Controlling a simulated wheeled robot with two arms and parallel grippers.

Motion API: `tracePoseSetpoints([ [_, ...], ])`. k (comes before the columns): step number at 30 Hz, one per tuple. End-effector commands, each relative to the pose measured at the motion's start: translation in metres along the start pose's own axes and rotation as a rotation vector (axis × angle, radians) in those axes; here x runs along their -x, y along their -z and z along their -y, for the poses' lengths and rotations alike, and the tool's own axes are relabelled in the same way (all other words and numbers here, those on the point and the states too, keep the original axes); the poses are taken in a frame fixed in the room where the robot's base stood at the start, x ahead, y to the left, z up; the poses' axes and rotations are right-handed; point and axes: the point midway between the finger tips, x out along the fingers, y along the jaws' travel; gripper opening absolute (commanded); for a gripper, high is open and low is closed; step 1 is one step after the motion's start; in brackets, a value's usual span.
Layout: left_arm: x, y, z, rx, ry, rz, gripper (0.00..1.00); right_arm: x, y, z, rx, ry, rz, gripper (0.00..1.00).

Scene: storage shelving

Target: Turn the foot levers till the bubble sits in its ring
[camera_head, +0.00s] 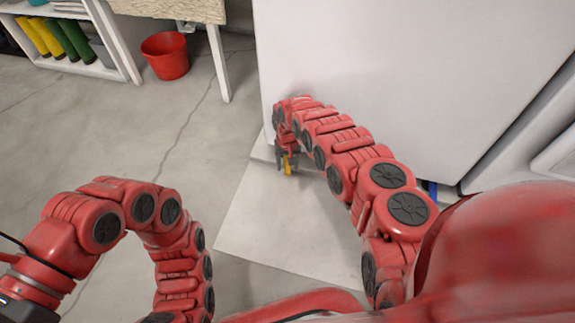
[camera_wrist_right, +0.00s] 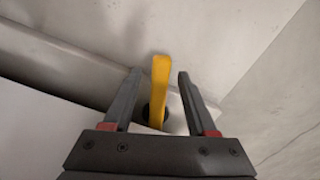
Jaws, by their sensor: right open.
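A yellow foot lever (camera_wrist_right: 160,85) shows in the right wrist view, sticking out from a dark round foot at the bottom edge of the white appliance (camera_head: 400,80). My right gripper (camera_wrist_right: 155,90) is open, with one finger on each side of the lever. Small gaps show between the lever and both fingers. In the head view the right gripper (camera_head: 287,165) is low at the appliance's left front corner, with a bit of yellow between its fingers. My left arm is at the lower left, but its gripper cannot be made out. The bubble and its ring are not visible in either view.
A pale flat slab (camera_head: 280,225) lies on the floor in front of the appliance. A red bucket (camera_head: 165,56) stands beside a table leg (camera_head: 218,62) at the back. A white shelf (camera_head: 95,66) holds yellow and green boots. The grey floor at left is clear.

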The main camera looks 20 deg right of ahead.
Motion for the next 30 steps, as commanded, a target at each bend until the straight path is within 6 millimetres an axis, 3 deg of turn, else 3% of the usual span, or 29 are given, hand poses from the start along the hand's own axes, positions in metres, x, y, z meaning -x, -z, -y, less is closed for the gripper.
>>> tracePoseSetpoints([
  [2, 0.0001, -0.0003, -0.0001, 0.0, 0.0, 0.001, 0.57, 0.0001, -0.0001, 0.0001, 0.0, 0.0, 0.0, 0.56],
  [11, 0.0002, -0.0003, -0.0002, 0.0, 0.0, 0.001, 0.57, 0.0001, -0.0002, 0.0002, 0.0, 0.0, 0.001, 0.02],
  [30, 0.0003, -0.0004, -0.0002, 0.0, -0.001, 0.001, 0.57, 0.0, -0.0004, 0.0002, 0.0, 0.0, 0.001, 0.0],
])
